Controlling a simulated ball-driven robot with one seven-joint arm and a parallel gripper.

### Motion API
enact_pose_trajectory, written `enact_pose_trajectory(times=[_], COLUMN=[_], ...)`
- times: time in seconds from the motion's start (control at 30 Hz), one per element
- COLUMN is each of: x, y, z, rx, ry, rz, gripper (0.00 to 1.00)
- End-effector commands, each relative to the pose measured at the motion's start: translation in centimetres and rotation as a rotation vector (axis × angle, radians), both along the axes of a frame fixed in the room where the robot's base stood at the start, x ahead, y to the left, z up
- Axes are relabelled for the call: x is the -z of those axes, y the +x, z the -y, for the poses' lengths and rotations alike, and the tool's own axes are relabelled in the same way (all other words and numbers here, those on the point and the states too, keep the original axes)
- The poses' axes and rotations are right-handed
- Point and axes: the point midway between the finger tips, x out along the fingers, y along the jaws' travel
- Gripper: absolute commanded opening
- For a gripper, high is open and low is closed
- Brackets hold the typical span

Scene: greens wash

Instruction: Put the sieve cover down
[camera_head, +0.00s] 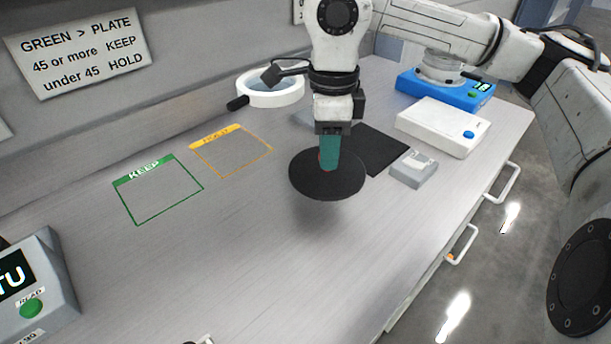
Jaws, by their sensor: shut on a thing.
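The sieve cover (308,178) is a flat black disc with a teal upright handle (331,154). My gripper (332,132) points down and is shut on the handle. The disc hangs level or nearly so, with a soft shadow on the bench just below it, so it appears to be a little above the surface. It covers part of the bench and the near left edge of a black square mat (378,145). My fingertips are partly hidden around the handle.
Right of the cover is a small grey block (414,170); behind it, a white scale (440,125) and a blue device (420,90). A white ring magnifier (284,99) stands behind. Green KEEP (142,222) and yellow HOLD (229,177) outlines are empty.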

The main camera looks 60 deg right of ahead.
Motion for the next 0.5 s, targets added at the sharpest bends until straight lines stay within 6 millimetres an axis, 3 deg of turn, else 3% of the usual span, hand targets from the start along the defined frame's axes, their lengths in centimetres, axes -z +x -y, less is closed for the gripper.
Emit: enact_pose_trajectory(times=[0.2, 0.5], x=[2.9, 5.5], y=[2.2, 3.3], z=[-0.9, -1.4], rx=[0.001, 0.003], ry=[0.002, 0.003], rz=[0.000, -0.002], gripper=[0.00, 0.00])
